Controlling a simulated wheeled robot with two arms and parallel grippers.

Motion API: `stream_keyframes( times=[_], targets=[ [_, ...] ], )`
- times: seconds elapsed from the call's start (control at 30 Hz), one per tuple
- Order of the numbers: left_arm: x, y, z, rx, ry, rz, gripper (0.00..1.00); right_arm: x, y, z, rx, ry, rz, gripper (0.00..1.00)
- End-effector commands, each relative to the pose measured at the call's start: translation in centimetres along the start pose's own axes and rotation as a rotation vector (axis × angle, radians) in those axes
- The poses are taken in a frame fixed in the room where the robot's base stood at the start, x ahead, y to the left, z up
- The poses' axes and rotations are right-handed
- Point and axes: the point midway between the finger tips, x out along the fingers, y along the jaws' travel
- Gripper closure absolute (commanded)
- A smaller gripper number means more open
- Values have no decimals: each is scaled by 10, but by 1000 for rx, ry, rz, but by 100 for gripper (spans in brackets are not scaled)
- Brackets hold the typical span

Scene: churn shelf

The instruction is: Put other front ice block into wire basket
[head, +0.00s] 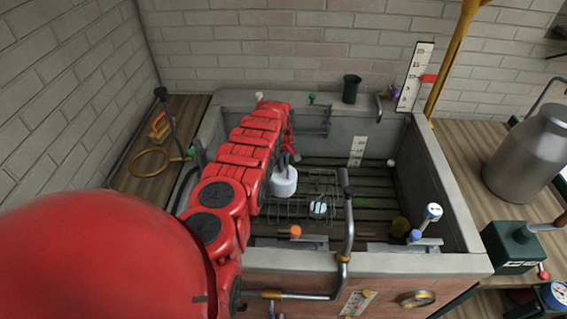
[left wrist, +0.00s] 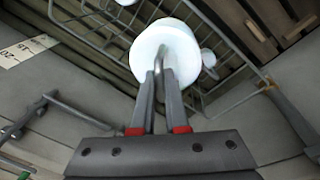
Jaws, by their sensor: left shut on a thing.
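My left gripper (head: 290,158) reaches down into the stone trough. It is shut on the thin metal handle of a white round block, the ice block (head: 284,182). In the left wrist view the fingers (left wrist: 160,82) close on the handle, with the white block (left wrist: 165,50) just beyond them. The wire basket (head: 272,213) lies below and around the block in the head view; its wires also show in the left wrist view (left wrist: 232,83). The block overlaps the basket's far left part in the picture; I cannot tell whether they touch. My right gripper is not in view.
A small white and blue round thing (head: 318,209) shows within the basket's outline. The trough's front wall (head: 370,264) carries a bent metal pipe (head: 348,215) near the basket. The slatted floor (head: 375,190) is largely clear.

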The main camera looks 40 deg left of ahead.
Motion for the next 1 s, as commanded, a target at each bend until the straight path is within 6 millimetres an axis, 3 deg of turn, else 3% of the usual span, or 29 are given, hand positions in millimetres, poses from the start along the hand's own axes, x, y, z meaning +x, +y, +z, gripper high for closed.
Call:
stream_keyframes(
  times=[0.03, 0.3, 0.8, 1.0],
  targets=[
    [13, 0, 1, 1, 3, 3, 100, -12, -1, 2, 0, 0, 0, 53],
    [52, -5, 5, 1, 2, 3, 100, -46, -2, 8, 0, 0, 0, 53],
    [120, -14, 11, 1, 2, 4, 100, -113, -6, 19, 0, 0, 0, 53],
    [139, -16, 13, 0, 2, 3, 100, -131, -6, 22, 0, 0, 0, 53]
  ],
)
